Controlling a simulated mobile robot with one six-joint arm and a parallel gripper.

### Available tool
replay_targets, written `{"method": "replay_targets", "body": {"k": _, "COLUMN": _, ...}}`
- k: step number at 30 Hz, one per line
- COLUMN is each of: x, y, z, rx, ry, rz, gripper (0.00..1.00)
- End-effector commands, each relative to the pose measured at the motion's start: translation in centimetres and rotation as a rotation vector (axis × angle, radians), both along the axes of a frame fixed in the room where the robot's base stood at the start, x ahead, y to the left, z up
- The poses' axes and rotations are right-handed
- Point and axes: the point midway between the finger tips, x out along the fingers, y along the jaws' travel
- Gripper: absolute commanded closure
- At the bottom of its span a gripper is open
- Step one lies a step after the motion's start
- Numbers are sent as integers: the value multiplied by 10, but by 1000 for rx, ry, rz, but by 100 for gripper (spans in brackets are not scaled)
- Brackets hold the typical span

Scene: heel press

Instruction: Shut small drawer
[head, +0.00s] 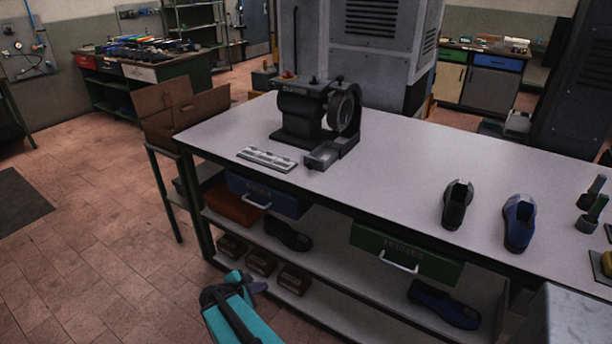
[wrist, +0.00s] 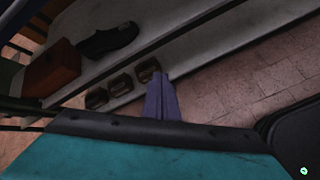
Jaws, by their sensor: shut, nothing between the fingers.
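Two drawers hang under the workbench top. The blue drawer (head: 280,199) at the left is the smaller-looking one, with a pale bar handle (head: 258,206); the green drawer (head: 425,262) is at the middle with a similar handle (head: 398,266). I cannot tell for sure how far either stands out from the bench. My gripper (head: 260,287) is in front of the lower shelf, below the blue drawer in the picture and apart from it. Its purple fingers are shut and empty in the wrist view (wrist: 162,99), where neither drawer is clearly visible.
The bench top (head: 400,165) carries a grinding machine (head: 300,115), a dark shoe (head: 457,205) and a blue shoe (head: 519,222). Open tiled floor (head: 90,250) lies at the left.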

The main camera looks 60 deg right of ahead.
Motion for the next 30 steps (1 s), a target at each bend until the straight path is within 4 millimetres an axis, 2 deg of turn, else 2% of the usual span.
{"method": "replay_targets", "body": {"k": 1, "x": 4, "y": -21, "z": 33, "rx": -48, "ry": 22, "rz": 37, "gripper": 100}}
{"method": "replay_targets", "body": {"k": 6, "x": 11, "y": -82, "z": 120, "rx": -223, "ry": 143, "rz": 173, "gripper": 100}}
{"method": "replay_targets", "body": {"k": 12, "x": 11, "y": -144, "z": 222, "rx": -423, "ry": 332, "rz": 300, "gripper": 100}}
{"method": "replay_targets", "body": {"k": 15, "x": 9, "y": -165, "z": 262, "rx": -502, "ry": 424, "rz": 344, "gripper": 100}}
{"method": "replay_targets", "body": {"k": 18, "x": 7, "y": -180, "z": 290, "rx": -555, "ry": 495, "rz": 373, "gripper": 100}}
{"method": "replay_targets", "body": {"k": 21, "x": 6, "y": -187, "z": 305, "rx": -587, "ry": 540, "rz": 389, "gripper": 100}}
{"method": "replay_targets", "body": {"k": 30, "x": 5, "y": -190, "z": 310, "rx": -600, "ry": 558, "rz": 396, "gripper": 100}}
